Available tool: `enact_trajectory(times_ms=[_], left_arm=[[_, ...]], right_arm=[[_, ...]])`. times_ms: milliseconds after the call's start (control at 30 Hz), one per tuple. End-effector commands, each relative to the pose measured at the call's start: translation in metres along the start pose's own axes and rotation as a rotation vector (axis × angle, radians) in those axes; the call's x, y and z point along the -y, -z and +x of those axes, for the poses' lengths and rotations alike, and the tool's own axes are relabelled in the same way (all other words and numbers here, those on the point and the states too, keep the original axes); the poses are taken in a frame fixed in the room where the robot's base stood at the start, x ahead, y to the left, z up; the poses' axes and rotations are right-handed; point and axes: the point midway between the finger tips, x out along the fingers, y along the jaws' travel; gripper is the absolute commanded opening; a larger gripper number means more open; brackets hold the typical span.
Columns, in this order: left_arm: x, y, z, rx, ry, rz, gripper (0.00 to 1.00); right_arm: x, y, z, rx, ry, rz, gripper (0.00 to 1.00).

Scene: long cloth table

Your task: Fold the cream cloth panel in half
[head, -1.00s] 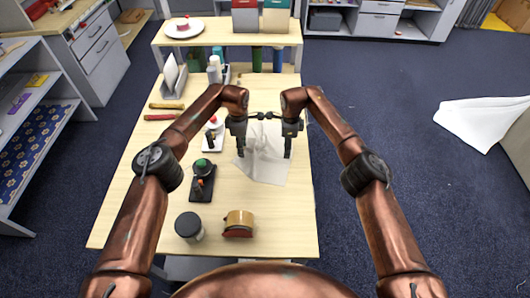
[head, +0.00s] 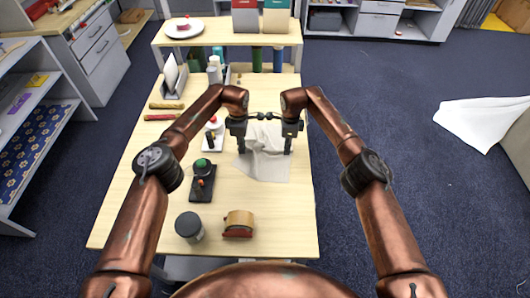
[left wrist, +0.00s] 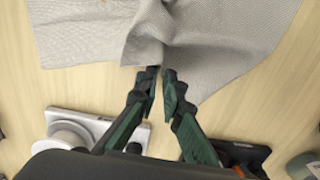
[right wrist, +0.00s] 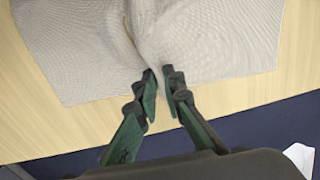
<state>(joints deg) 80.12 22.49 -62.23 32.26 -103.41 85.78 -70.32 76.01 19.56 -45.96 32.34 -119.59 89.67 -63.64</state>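The cream cloth panel (head: 268,164) lies rumpled on the table, right of its middle. It also shows in the left wrist view (left wrist: 225,40) and the right wrist view (right wrist: 215,45). My left gripper (head: 239,149) is at its left side, and the fingertips (left wrist: 159,74) are nearly together with a pleat of the cloth running between them. My right gripper (head: 287,150) is at its right side, and its fingertips (right wrist: 160,76) likewise close on a pleat at the edge. The exact pinch points are partly hidden by the fingers.
Left of the cloth are a small white-based item (head: 213,138) and a black stand with a green knob (head: 202,183). A grey jar (head: 189,227) and a wooden roller-like item (head: 239,224) stand in front. The table (head: 285,220) is bare at front right.

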Motion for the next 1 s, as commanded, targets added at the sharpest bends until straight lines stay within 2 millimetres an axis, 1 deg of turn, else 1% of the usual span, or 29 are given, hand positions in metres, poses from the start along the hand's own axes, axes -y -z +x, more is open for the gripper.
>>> enact_trajectory(times_ms=[33,200,1000], left_arm=[[0.0001,0.0000,0.0013,0.000,0.000,0.000,0.05],[0.0001,0.0000,0.0022,0.000,0.000,0.000,0.00],[0.0001,0.0001,0.0025,0.000,0.000,0.000,0.00]], right_arm=[[-0.0016,0.0021,0.0060,-0.005,-0.005,0.002,0.06],[-0.0017,0.0022,0.0065,-0.005,-0.005,0.002,0.00],[-0.0021,0.0024,0.0084,-0.006,-0.007,0.002,0.00]])
